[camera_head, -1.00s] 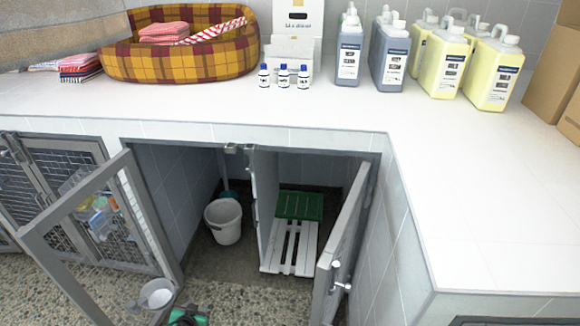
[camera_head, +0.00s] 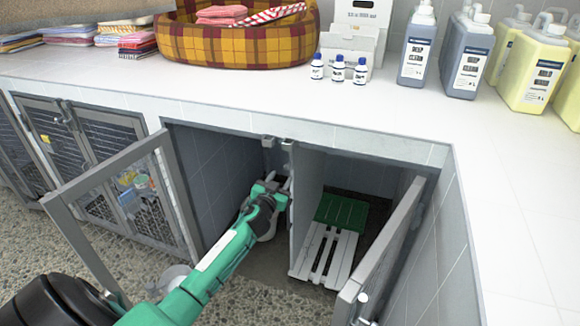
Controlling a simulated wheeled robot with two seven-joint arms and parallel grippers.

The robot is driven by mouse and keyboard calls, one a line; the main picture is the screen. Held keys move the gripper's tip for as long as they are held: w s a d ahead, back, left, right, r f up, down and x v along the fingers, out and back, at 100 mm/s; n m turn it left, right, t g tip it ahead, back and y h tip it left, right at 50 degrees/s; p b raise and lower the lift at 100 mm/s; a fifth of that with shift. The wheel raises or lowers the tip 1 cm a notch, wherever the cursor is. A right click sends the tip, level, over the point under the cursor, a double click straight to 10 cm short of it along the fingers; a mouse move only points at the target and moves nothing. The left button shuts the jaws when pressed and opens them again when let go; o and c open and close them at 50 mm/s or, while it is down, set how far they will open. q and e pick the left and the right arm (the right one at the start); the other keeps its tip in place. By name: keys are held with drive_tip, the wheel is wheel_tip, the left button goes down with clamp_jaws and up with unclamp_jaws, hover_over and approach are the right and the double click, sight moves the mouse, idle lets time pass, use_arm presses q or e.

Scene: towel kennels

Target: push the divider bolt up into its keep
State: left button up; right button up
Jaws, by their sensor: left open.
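The divider panel (camera_head: 305,200) stands between the two open kennel bays. At its top front, small grey metal fittings (camera_head: 268,141) sit under the counter edge; one looks like the keep. My left arm comes in from the lower left, and my left gripper (camera_head: 281,184) is at the divider's front edge, a little below these fittings. It is open, with its fingers beside the edge where the bolt seems to be. The gripper hides most of the bolt, so I cannot tell whether they touch or how high the bolt stands. My right gripper is out of view.
Barred doors stand open at left (camera_head: 150,190) and right (camera_head: 385,255). A white slatted board (camera_head: 325,255) and a green mat (camera_head: 341,211) lie in the right bay. The counter (camera_head: 400,110) above carries a plaid bed (camera_head: 240,42) and bottles (camera_head: 417,45).

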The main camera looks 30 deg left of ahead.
sight(286, 169)
use_arm(q)
drive_tip(key=x, duration=0.7)
drive_tip(key=shift+w+b, duration=0.15)
drive_tip(key=shift+b, duration=0.25)
drive_tip(key=shift+w+a, duration=0.15)
drive_tip(key=shift+w, duration=0.35)
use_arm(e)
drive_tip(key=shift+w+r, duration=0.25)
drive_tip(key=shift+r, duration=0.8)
use_arm(q)
clamp_jaws()
